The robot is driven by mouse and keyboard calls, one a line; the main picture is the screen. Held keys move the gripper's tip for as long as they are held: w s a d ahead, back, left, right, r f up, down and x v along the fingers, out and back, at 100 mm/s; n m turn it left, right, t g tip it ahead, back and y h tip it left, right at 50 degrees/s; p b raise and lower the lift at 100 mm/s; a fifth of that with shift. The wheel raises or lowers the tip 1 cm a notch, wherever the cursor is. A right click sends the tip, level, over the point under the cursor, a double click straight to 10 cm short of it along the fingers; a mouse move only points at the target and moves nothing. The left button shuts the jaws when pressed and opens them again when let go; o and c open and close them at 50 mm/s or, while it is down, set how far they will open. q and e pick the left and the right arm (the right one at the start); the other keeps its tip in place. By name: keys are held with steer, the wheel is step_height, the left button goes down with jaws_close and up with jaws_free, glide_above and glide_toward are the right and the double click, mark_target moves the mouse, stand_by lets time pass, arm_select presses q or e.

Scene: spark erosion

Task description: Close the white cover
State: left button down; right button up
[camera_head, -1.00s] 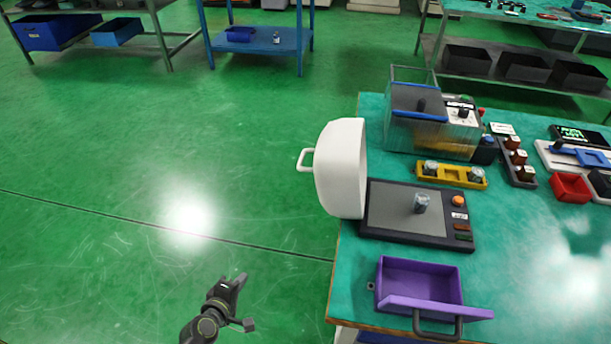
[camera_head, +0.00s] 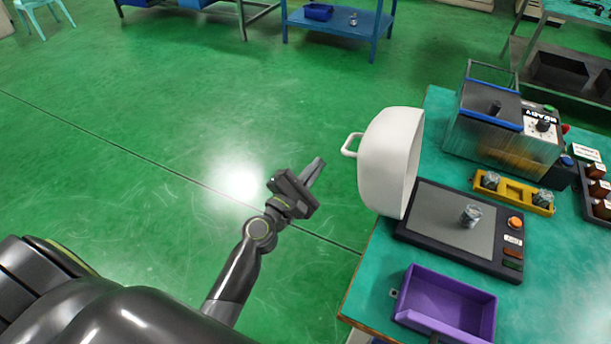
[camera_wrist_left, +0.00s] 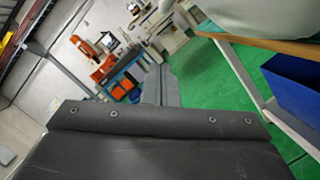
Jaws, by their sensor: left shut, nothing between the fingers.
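The white cover (camera_head: 388,160) stands open, tipped up on its side at the left edge of the dark machine base (camera_head: 408,236). Its handle (camera_head: 351,145) points left, out over the floor. A small metal cylinder (camera_head: 470,214) stands on the grey plate of the base. My left gripper (camera_head: 313,178) is shut and empty, left of the cover and apart from it, a little below the handle. In the left wrist view a pale curved surface (camera_wrist_left: 255,15), probably the cover, shows at the top right. My right gripper is not in view.
A purple drawer or tray (camera_head: 447,301) is in front of the base. A yellow holder (camera_head: 515,191) with metal parts and a clear tank (camera_head: 500,140) stand behind it on the green table (camera_head: 375,275). Open floor lies left of the table.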

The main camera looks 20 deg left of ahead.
arm_select(q)
steer(key=shift+w+d+r+p, duration=1.6)
steer(key=shift+w+d, duration=0.1)
steer(key=shift+d, duration=0.1)
steer(key=shift+r, duration=0.15)
